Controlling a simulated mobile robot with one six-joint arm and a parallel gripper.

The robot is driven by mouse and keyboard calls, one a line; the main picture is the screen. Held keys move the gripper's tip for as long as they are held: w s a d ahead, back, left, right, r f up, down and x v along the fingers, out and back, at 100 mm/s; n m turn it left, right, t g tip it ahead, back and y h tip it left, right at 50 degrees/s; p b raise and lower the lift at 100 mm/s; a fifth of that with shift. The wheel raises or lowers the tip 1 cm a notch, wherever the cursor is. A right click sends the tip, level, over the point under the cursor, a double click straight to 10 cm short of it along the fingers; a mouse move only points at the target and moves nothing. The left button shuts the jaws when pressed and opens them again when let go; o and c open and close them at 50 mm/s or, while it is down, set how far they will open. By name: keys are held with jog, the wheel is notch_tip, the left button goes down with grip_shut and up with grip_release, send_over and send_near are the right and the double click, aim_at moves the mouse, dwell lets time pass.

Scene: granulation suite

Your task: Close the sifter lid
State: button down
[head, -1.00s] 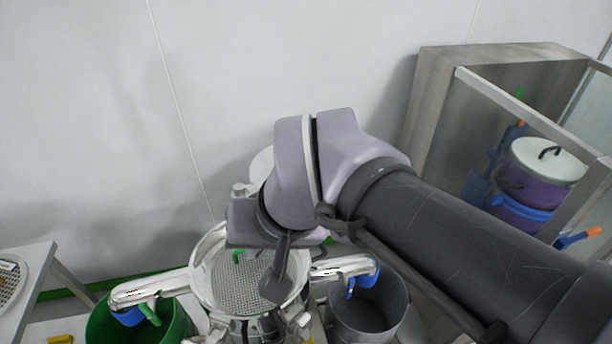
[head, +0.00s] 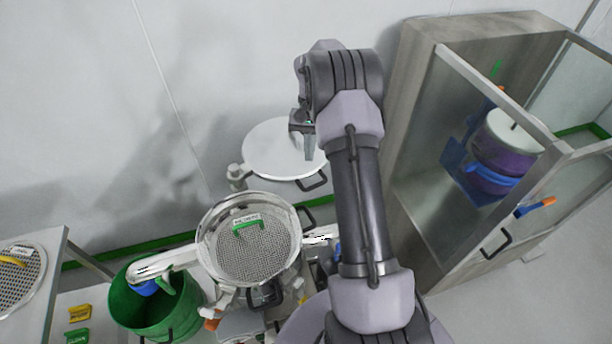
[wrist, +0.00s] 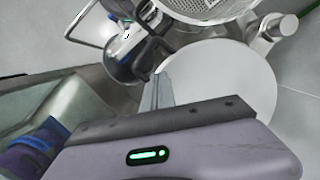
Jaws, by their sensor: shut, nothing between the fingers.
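The sifter (head: 205,240) is a round steel body with an open top. Its mesh screen (head: 262,262) shows, with a green handle and a label on it. The lid (head: 265,150) is a pale round disc swung away behind the sifter, beside a short post (head: 237,175). A black handle (head: 312,182) is at its near right edge. My gripper (head: 309,150) is shut and empty, over the lid's right part in the head view. In the wrist view, the fingertips (wrist: 157,88) show at the edge of the lid (wrist: 230,85); contact cannot be told.
A green bin (head: 125,305) stands left of the sifter under a steel spout. A side table (head: 45,285) with another mesh screen is at far left. The wall is close behind the lid.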

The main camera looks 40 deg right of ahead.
jog(key=f, duration=0.4)
jog(key=shift+s+a+b, duration=0.3)
jog(key=shift+b, duration=0.05)
jog(key=shift+s+a+f+b, duration=0.15)
jog(key=shift+s+a+f, duration=0.3)
jog(key=shift+s+a, duration=0.2)
jog(key=shift+s+a+f+b, duration=0.15)
jog(key=shift+s+a+f, duration=0.3)
jog(key=shift+s+a, duration=0.15)
jog(key=shift+s+a, duration=0.1)
jog(key=shift+a, duration=0.05)
